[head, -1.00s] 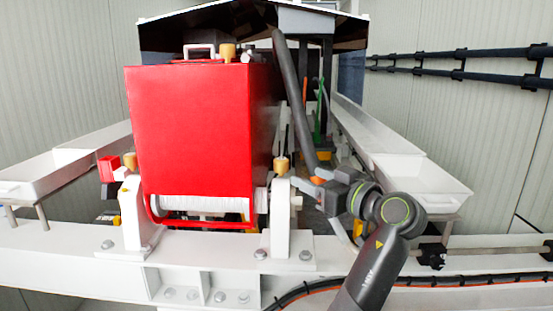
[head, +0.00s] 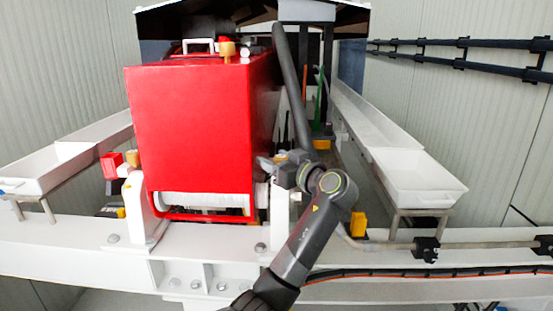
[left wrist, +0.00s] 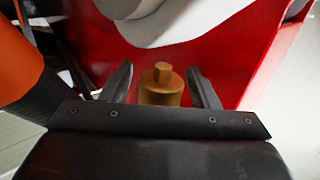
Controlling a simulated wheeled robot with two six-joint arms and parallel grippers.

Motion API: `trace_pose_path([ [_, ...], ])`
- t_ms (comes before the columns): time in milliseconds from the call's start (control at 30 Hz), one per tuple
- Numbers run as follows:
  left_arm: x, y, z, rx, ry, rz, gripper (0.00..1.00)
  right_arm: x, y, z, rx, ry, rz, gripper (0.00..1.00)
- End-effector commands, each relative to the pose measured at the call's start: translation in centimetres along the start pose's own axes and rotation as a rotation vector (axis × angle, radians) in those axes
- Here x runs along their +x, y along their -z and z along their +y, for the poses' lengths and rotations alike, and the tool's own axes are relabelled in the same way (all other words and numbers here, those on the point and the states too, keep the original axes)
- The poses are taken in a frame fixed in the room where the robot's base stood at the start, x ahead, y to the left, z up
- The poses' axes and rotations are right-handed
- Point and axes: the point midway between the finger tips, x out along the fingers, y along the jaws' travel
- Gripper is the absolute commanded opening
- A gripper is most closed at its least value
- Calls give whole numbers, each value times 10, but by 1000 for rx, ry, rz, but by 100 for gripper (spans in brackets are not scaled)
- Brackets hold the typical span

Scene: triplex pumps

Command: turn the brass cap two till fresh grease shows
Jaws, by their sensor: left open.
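A brass cap (left wrist: 161,88) with a small square knob on top stands between the two dark fingers of my left gripper (left wrist: 163,80) in the left wrist view. The fingers are apart, one on each side of the cap, with gaps showing. In the head view my left gripper (head: 268,164) is at the right white bearing block (head: 279,212), mostly covering the cap there. Another brass cap (head: 132,159) sits on the left block, and one (head: 227,49) on top of the red housing. I cannot read any numbers. No grease is visible. My right gripper is not in view.
The red housing (head: 200,130) stands close beside the gripper. A dark slanted hose (head: 292,90) rises just behind my arm. White trays (head: 415,185) lie to the right, and a white beam (head: 450,238) crosses in front.

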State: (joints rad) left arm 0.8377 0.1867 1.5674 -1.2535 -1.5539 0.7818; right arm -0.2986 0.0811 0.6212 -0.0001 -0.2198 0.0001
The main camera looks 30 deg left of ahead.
Motion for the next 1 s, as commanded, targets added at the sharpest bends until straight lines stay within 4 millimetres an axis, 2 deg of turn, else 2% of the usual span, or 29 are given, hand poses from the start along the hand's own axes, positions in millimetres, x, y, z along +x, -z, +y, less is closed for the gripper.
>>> trace_pose_path([
  [67,0,0,0,0,0,0,52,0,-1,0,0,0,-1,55],
  [300,0,0,0,0,0,0,21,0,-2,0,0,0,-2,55],
  [400,0,0,0,0,0,0,10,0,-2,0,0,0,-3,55],
  [733,0,0,1,-2,-58,0,10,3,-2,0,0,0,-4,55],
  [1000,0,0,3,-2,-240,-1,10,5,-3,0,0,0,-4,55],
])
